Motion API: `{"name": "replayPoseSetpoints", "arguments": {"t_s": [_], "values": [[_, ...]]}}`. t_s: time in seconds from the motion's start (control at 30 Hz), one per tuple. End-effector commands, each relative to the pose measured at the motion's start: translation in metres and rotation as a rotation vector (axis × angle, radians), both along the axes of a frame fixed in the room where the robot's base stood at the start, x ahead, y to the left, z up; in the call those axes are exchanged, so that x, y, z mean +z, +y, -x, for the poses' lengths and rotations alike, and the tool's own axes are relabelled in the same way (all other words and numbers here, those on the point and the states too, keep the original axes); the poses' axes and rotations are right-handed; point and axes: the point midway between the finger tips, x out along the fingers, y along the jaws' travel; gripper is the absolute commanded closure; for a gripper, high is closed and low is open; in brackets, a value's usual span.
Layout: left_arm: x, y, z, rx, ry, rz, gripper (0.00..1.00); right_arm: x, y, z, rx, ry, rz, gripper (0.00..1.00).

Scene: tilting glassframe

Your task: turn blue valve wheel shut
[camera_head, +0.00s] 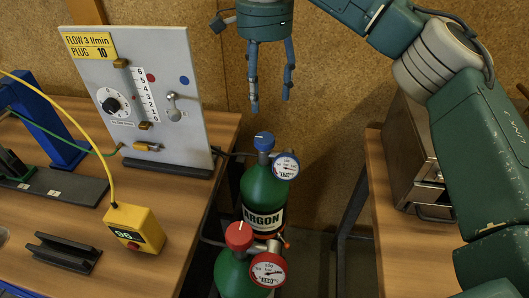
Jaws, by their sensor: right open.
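The blue valve wheel (264,141) sits on top of a green gas cylinder labelled ARGON (262,190), with a blue-rimmed pressure gauge (286,166) beside it. My right gripper (270,104) comes down from the top of the head view, fingers pointing downward. It is open and empty, above the blue wheel in the picture and apart from it. The height and depth gap between them is hard to judge. My left gripper is not in view.
A second green cylinder (232,276) with a red wheel (239,236) and red gauge (268,270) stands in front. A flow panel (150,85) stands on the left wooden bench (200,255). A metal box (415,160) is on the right bench (393,240).

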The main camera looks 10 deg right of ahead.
Motion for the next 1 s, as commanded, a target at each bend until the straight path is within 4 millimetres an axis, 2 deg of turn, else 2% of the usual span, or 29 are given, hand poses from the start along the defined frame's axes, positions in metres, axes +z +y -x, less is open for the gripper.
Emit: {"name": "replayPoseSetpoints", "arguments": {"t_s": [0.03,0.17,0.33,0.73,1.0], "values": [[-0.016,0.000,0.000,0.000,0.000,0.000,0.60,-0.015,0.000,0.000,0.000,-0.002,-0.001,0.41],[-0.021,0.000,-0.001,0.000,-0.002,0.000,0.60,-0.022,0.000,0.000,0.000,-0.001,-0.001,0.41],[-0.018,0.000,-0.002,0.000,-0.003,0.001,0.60,-0.038,-0.001,0.000,-0.001,0.002,0.001,0.41],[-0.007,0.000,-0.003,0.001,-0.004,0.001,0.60,-0.109,0.000,0.001,0.000,0.002,0.000,0.41],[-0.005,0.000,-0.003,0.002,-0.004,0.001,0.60,-0.127,0.000,0.000,-0.001,-0.001,-0.001,0.41]]}}
